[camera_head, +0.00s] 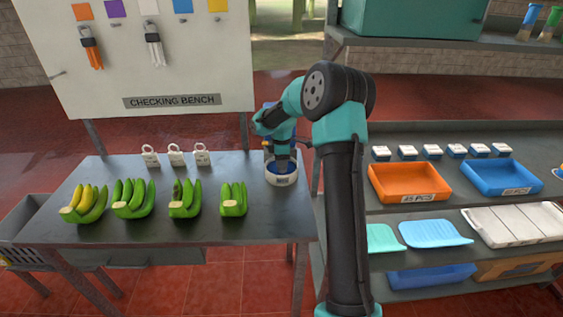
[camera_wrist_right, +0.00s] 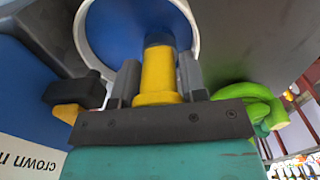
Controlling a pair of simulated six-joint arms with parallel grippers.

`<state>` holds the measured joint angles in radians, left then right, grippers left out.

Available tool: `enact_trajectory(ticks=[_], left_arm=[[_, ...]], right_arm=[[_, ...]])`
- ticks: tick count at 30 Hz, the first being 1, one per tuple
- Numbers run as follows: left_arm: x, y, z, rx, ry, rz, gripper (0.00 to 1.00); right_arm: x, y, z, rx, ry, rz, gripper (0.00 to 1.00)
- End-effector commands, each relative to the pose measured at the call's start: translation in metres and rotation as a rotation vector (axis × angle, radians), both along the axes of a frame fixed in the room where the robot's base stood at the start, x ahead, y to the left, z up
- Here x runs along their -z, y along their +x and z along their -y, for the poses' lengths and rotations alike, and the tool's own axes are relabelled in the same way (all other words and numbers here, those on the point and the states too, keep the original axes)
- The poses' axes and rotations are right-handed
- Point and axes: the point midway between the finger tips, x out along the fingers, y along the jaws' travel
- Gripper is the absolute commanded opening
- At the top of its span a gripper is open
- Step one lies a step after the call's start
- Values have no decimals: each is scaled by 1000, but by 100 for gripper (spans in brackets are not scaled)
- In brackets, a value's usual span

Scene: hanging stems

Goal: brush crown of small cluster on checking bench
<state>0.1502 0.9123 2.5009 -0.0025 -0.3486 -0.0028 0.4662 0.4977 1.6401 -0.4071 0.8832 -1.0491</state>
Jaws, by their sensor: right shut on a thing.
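Several banana clusters lie in a row on the checking bench (camera_head: 100,232). The rightmost, a small green cluster (camera_head: 233,199), looks smallest, its pale crown facing the front edge. Green bananas (camera_wrist_right: 250,98) also show at the right of the right wrist view. My right gripper (camera_wrist_right: 157,82) is shut on a yellow-handled brush (camera_wrist_right: 157,72), with a dark blue lower part. The brush points into a round white pot (camera_head: 282,179) with a blue inside (camera_wrist_right: 125,30); its tip is hidden, so I cannot tell how deep it reaches. My left gripper is not in view.
Another green cluster (camera_head: 184,199) lies left of the small one. Several white tags (camera_head: 175,156) stand behind the clusters. A blue container with a white label (camera_wrist_right: 28,150) stands close beside my right gripper. Shelves with an orange tray (camera_head: 408,183) are at the right.

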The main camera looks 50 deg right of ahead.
Motion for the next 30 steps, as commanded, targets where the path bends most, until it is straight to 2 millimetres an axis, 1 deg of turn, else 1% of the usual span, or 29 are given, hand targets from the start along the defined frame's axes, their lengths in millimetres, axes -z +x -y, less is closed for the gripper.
enact_trajectory(ticks=[30], left_arm=[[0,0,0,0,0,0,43]], right_arm=[[-77,0,0,0,-1,3,11]])
